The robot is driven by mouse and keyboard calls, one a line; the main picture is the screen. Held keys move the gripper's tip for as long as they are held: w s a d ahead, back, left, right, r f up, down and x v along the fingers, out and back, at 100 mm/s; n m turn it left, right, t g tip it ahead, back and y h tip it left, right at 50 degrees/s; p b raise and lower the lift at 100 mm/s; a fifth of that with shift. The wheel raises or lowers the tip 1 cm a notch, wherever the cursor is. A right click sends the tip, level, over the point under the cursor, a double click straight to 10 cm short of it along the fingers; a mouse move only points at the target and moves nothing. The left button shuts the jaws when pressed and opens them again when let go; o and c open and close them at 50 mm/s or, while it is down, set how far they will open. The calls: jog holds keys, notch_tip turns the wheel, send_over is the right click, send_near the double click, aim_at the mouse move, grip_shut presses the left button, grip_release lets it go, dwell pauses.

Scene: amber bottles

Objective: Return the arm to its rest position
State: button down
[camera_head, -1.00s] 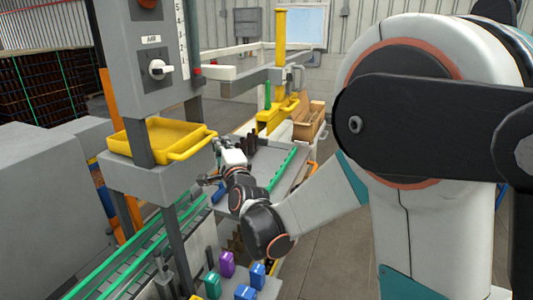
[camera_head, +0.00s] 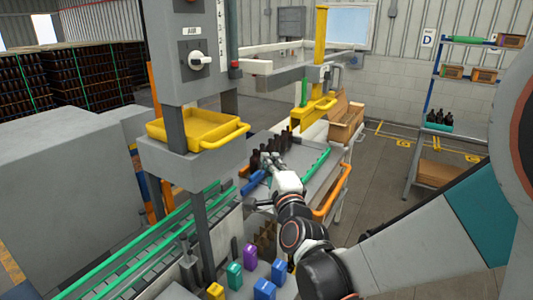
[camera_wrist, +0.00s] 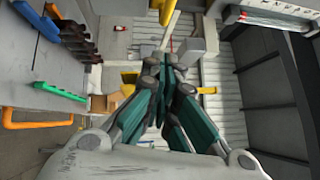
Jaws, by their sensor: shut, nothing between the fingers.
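My gripper (camera_head: 268,181) is in the middle of the head view, above the near end of the grey table. In the wrist view its teal fingers (camera_wrist: 160,92) are together with nothing between them. My arm reaches in from the right of the head view, its upper part cut off by the frame edge. Several dark bottles (camera_head: 277,147) stand on the grey table (camera_head: 297,160) just beyond the gripper, apart from it. They also show in the wrist view (camera_wrist: 76,40) at the upper left.
A yellow tray (camera_head: 192,132) sits on the grey machine at left. A green-railed conveyor (camera_head: 160,245) runs below it. Coloured blocks (camera_head: 250,255) stand at the bottom. An orange rail (camera_head: 332,191) edges the table. A shelf (camera_head: 440,120) stands at right, with open floor before it.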

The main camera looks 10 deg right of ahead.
jog(key=s+d+f+n+g+b, duration=0.3)
jog(key=s+f+n, duration=0.3)
jog(key=s, duration=0.3)
jog(key=s+d+f+n+g+h+b, duration=0.1)
jog(key=s+d+f+n+g+b, duration=0.3)
jog(key=s+f, duration=0.4)
jog(key=s+d+f+n+g+h+b, duration=0.1)
jog(key=s+d+f+n+g+b, duration=0.3)
jog(key=s+f+n, duration=0.4)
jog(key=s+g+b, duration=0.1)
jog(key=s, duration=0.1)
jog(key=shift+s+b, duration=0.4)
jog(key=shift+f, duration=0.1)
